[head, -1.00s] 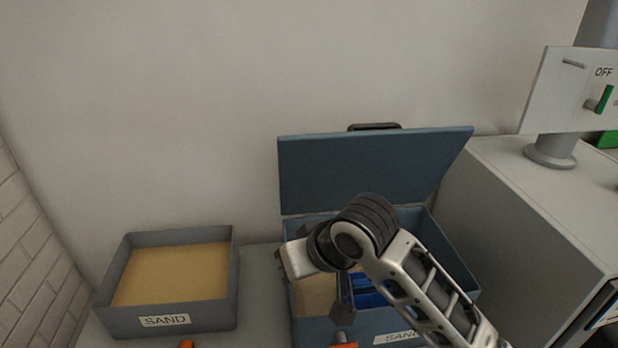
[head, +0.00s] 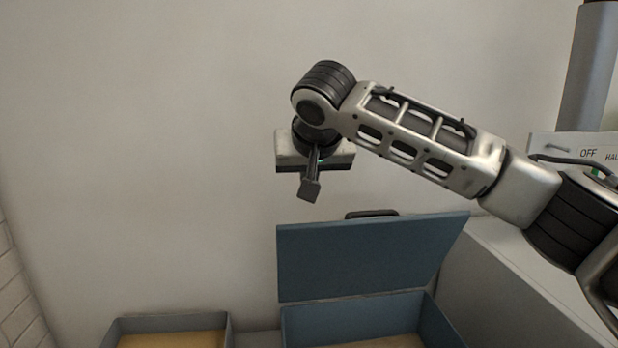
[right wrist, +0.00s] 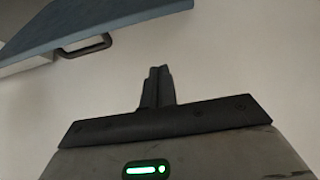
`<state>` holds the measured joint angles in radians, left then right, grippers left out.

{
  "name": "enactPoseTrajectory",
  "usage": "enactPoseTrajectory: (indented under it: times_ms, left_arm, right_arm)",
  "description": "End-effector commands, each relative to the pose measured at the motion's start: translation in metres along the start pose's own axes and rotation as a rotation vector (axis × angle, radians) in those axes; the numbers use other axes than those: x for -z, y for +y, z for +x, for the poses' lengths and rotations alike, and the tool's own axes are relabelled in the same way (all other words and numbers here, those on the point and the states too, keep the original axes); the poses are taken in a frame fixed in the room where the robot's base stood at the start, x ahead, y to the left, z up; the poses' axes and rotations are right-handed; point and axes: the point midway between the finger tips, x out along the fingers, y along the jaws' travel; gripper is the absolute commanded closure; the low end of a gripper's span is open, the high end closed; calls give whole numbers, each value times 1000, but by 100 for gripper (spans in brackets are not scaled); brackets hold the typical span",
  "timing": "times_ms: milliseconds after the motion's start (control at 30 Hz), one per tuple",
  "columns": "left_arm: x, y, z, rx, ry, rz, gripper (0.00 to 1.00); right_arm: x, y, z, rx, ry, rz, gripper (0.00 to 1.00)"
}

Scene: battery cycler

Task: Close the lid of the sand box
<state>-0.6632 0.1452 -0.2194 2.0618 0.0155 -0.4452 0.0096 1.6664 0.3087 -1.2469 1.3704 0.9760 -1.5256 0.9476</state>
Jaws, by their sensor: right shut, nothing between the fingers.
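The blue sand box (head: 300,325) stands at the bottom middle of the head view, its lower part cut off by the frame. Its lid (head: 365,257) is open and stands up at the back, with a dark handle (head: 371,214) on its top edge. My right gripper (head: 310,190) is shut and empty, up in the air above and left of the lid, apart from it. In the right wrist view my right gripper's fingers (right wrist: 158,85) are together, and the lid (right wrist: 100,22) with its handle (right wrist: 88,47) shows at the top left. My left gripper is not in view.
An open grey tray (head: 170,323) with sand stands at the bottom left. A grey cabinet (head: 505,270) stands close to the right of the box, with a panel marked OFF (head: 570,150) above it. The pale wall (head: 150,180) is behind.

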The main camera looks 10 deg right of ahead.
Motion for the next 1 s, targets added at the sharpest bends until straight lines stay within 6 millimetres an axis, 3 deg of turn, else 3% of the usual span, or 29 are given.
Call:
enactPoseTrajectory:
  times_ms: [367,700,1000]
  left_arm:
    - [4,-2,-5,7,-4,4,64]
    - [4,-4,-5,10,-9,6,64]
    - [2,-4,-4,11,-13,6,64]
  right_arm:
    - [0,-1,66,-1,-2,-2,100]
    - [-30,0,55,2,2,-5,100]
    - [-38,-1,53,2,1,-4,100]
